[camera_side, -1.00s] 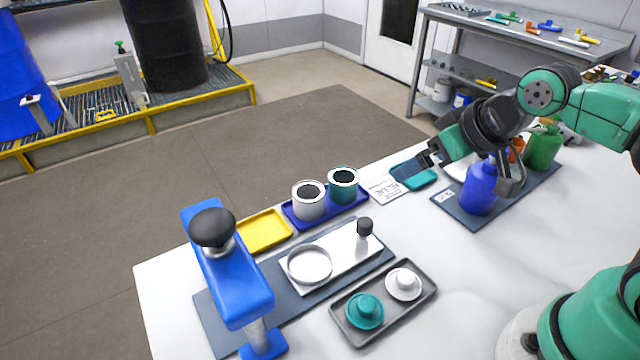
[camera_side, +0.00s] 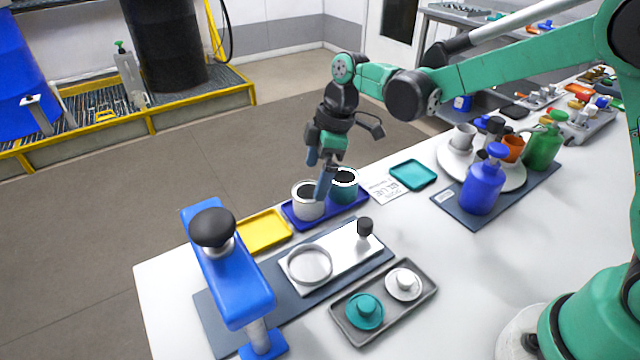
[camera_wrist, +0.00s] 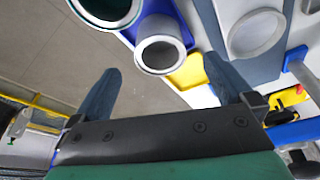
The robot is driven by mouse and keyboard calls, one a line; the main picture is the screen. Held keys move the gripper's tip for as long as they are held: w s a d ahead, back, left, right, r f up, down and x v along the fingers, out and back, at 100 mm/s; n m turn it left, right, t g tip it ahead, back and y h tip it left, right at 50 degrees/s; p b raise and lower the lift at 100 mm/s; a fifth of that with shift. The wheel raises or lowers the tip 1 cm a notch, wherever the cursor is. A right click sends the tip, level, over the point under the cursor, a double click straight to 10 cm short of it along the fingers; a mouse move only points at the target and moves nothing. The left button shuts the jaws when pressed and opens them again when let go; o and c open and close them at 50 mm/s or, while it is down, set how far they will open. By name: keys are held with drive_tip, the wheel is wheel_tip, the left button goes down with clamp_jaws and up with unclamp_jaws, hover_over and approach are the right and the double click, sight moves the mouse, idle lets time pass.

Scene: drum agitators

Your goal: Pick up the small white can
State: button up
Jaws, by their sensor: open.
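The small white can (camera_side: 306,203) stands upright and open-topped on the blue tray (camera_side: 293,220). A teal can (camera_side: 346,188) stands just to its right on the same tray. My gripper (camera_side: 318,182) points down over the tray, its fingers in front of part of both cans in the side view. In the wrist view my gripper (camera_wrist: 165,85) is open, its two fingers spread and nothing between them. The white can (camera_wrist: 162,52) shows there ahead of the gap between the fingers, with the teal can (camera_wrist: 104,10) at its upper left.
A yellow tray (camera_side: 264,231) lies left of the blue tray. A plate with a ring (camera_side: 309,264) and a dark knob (camera_side: 365,227) is in front. A grey tray (camera_side: 384,318) holds teal and white lids. A blue press (camera_side: 228,275) stands at left, and bottles (camera_side: 482,187) at right.

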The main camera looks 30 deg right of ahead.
sight(309, 196)
drive_tip(key=shift+x, duration=2.9)
drive_tip(key=c, duration=1.3)
